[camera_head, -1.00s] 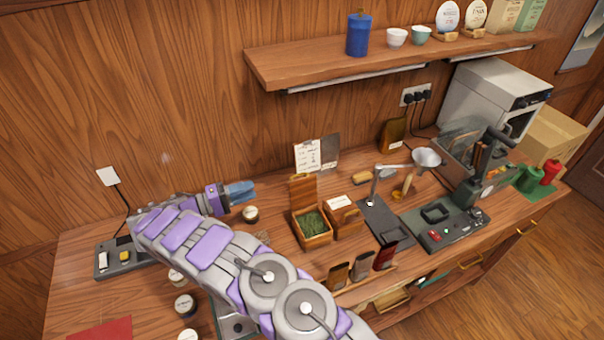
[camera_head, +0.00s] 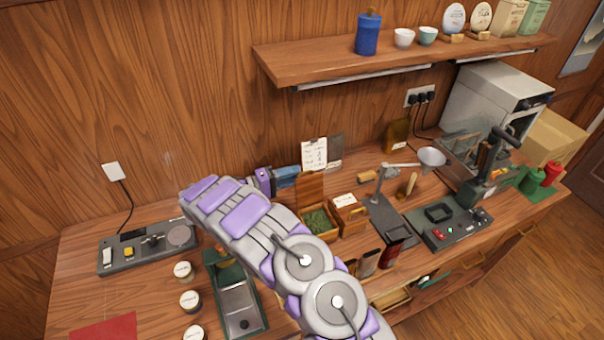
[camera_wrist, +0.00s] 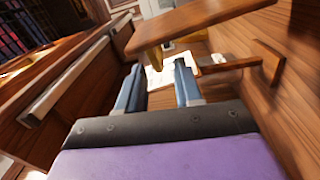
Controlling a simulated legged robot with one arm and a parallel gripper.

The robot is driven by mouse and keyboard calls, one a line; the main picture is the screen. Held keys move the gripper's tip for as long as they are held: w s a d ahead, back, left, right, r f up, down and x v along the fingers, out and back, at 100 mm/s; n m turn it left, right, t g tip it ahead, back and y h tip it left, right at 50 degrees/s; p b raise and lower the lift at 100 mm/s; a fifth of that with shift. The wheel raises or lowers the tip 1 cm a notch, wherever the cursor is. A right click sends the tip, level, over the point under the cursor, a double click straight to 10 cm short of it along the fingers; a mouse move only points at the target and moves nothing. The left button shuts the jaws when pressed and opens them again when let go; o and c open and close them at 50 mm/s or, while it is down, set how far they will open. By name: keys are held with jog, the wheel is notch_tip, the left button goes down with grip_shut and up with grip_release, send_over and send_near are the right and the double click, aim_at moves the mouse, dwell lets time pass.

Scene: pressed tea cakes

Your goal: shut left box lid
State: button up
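The left box (camera_head: 331,237) is a small wooden box with green leaves (camera_head: 317,220) inside. Its lid (camera_head: 309,187) stands up open at the back of the box. My gripper (camera_head: 289,176) is just left of and behind the lid's upper part; I cannot tell whether they touch. In the wrist view my gripper (camera_wrist: 158,85) shows two blue fingers apart, with no object clearly held between them. My arm covers the counter left of the box and partly crowds the box's left side.
A second wooden box (camera_head: 352,222) with a white label stands right of the left box. A paper sheet (camera_head: 314,154) stands behind, against the wall. A funnel stand (camera_head: 382,185) and press (camera_head: 445,225) are to the right. A shelf (camera_head: 400,58) hangs above.

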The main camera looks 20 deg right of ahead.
aim_at(310, 171)
jog(key=d, duration=0.7)
jog(key=shift+d+f, duration=0.1)
jog(key=shift+d, duration=0.05)
jog(key=shift+a, duration=1.1)
jog(key=shift+s+d, duration=0.1)
jog(key=shift+d, duration=0.65)
jog(key=c, duration=0.5)
jog(key=shift+c, duration=0.7)
grip_shut()
jog(key=shift+a+f, duration=0.1)
